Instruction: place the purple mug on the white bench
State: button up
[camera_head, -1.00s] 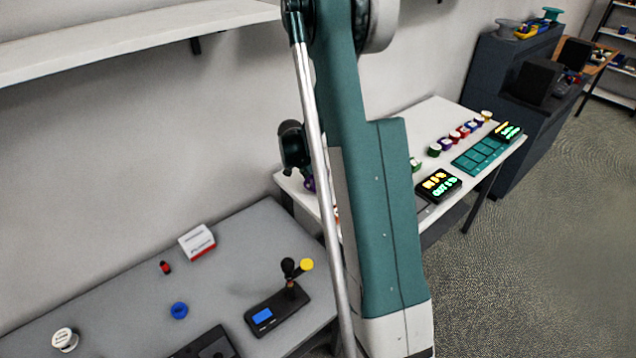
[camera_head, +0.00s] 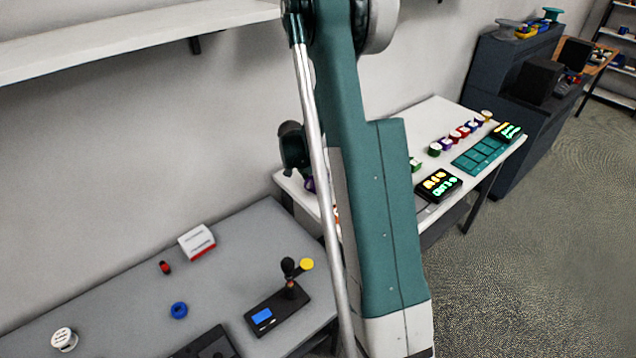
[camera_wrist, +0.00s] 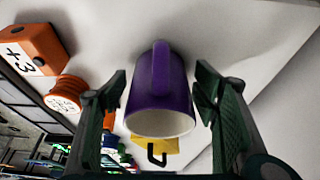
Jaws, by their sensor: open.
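The purple mug (camera_wrist: 160,90) shows in the wrist view, between the two fingers of my gripper (camera_wrist: 160,80). Its white-lined mouth faces the camera and its handle shows at the top. My gripper is open, with a finger on each side of the mug and a visible gap at each side. The white bench (camera_wrist: 225,45) lies behind the mug, with soft shadows on it. In the head view the white bench (camera_head: 437,115) stands beyond my arm, which hides the mug or most of it.
Near the mug are an orange block (camera_wrist: 35,47), an orange spool (camera_wrist: 66,93) and a yellow piece with a black hook mark (camera_wrist: 155,150). The bench also holds a teal tray (camera_head: 478,156), a lit display (camera_head: 438,185) and several small spools. A grey table (camera_head: 130,300) stands nearer.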

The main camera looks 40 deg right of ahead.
jog(key=shift+r, duration=0.1)
jog(key=shift+p+v, duration=0.45)
jog(key=shift+v, duration=5.6)
jog(key=shift+a+r, duration=0.3)
jog(key=shift+a, duration=0.05)
jog(key=s+a+r+n+t+y, duration=0.1)
jog(key=s+a+r+n+t, duration=0.1)
jog(key=s+a+r+n, duration=0.45)
jog(key=s+a+r+n+t, duration=0.2)
jog(key=s+a+r, duration=0.2)
jog(key=a+r, duration=0.65)
jog(key=s+a+r+n+t+y, duration=0.1)
jog(key=s+a+n+t+y, duration=0.2)
jog(key=s+a+n, duration=0.6)
jog(key=s+a, duration=0.9)
jog(key=shift+s, duration=0.35)
